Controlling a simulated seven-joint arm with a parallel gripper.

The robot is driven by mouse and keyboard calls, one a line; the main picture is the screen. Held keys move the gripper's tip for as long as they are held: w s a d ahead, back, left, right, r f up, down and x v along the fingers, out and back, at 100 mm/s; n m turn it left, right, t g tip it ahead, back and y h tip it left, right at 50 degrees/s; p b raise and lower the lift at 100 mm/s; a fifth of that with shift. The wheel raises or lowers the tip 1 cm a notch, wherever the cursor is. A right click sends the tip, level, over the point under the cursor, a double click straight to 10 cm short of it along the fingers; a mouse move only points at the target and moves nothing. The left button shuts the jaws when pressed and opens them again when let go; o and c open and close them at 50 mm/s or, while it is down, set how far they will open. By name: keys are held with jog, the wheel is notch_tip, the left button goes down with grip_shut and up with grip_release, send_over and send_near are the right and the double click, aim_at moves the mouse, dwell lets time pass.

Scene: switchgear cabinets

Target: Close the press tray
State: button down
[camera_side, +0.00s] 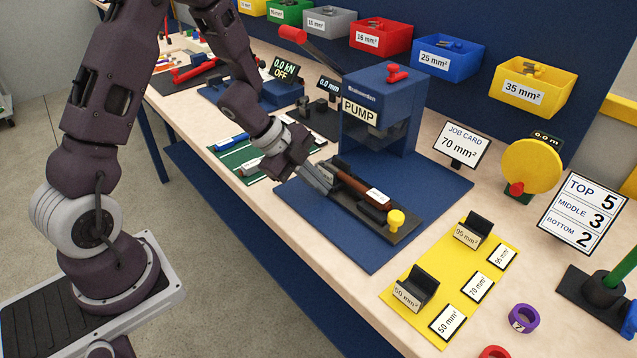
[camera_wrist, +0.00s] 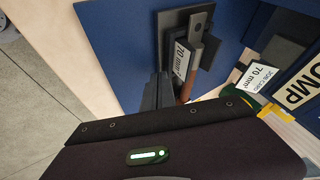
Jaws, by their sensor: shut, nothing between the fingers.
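The press tray (camera_side: 408,232) is a dark slide pulled out in front of the blue press marked PUMP (camera_side: 385,90), on a blue mat. A yellow knob (camera_side: 396,219) stands at its outer end. A brown bar (camera_side: 362,188) with dark blocks lies along it. In the wrist view the tray (camera_wrist: 168,22) carries a piece labelled 70 mm² (camera_wrist: 181,60). My gripper (camera_side: 326,187) is shut and empty at the left side of the tray, near its inner half. Its fingers also show in the wrist view (camera_wrist: 158,90). I cannot tell whether they touch the tray.
A red-ended lever (camera_side: 293,35) sticks out from the press. A yellow board (camera_side: 440,318) with black dies and labels lies right of the mat. A green mat (camera_side: 240,158) with small parts lies left. The blue mat (camera_side: 365,253) is bare in front of the tray.

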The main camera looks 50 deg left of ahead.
jog(key=w, duration=1)
jog(key=shift+s, duration=0.1)
